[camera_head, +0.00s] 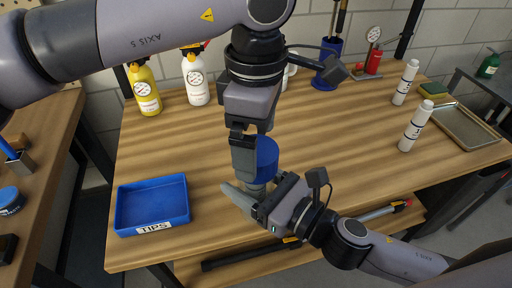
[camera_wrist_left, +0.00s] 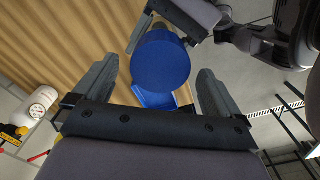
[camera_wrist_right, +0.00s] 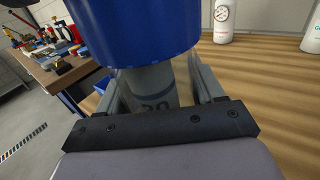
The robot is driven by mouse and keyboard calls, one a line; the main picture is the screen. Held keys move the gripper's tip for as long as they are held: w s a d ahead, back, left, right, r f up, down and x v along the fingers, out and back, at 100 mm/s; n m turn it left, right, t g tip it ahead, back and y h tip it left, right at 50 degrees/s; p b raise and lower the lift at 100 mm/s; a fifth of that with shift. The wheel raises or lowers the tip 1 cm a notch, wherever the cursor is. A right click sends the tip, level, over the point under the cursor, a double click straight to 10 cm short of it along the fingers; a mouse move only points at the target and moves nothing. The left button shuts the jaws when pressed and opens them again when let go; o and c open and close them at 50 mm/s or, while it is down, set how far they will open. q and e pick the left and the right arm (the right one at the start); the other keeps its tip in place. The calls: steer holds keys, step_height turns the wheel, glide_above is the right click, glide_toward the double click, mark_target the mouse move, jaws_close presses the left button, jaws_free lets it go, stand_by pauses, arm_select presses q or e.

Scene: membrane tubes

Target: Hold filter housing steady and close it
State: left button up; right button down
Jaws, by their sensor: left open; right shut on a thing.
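The filter housing is a grey, marked body (camera_wrist_right: 152,85) with a wide blue cap (camera_head: 267,155) on top. It stands upright near the table's front middle. My right gripper (camera_wrist_right: 153,95) is shut around the grey body, below the cap. My left gripper (camera_head: 248,168) points down from above at the cap, its fingers apart. In the left wrist view the round cap top (camera_wrist_left: 160,62) shows between the open fingers, with no clear contact. The seam between cap and body is hard to make out.
A blue TIPS tray (camera_head: 128,208) is at the front left. Yellow (camera_head: 145,90) and white (camera_head: 196,80) gauge bottles and a blue tool cup (camera_head: 327,74) stand at the back. Two white tubes (camera_head: 415,128) (camera_head: 405,83) and a metal tray (camera_head: 464,130) are at the right. The table centre-right is clear.

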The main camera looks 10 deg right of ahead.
mark_target(256, 189)
arm_select(q)
steer(key=shift+r, duration=0.6)
steer(key=shift+c, duration=0.5)
steer(key=n, duration=0.1)
steer(key=r+n, duration=0.1)
steer(key=n, duration=0.3)
steer(key=shift+r, duration=0.4)
steer(key=n, duration=0.2)
steer(key=r+n, duration=0.1)
steer(key=n, duration=0.2)
steer(key=shift+r+n, duration=0.3)
steer(key=shift+n, duration=0.1)
steer(key=shift+f, duration=4.05)
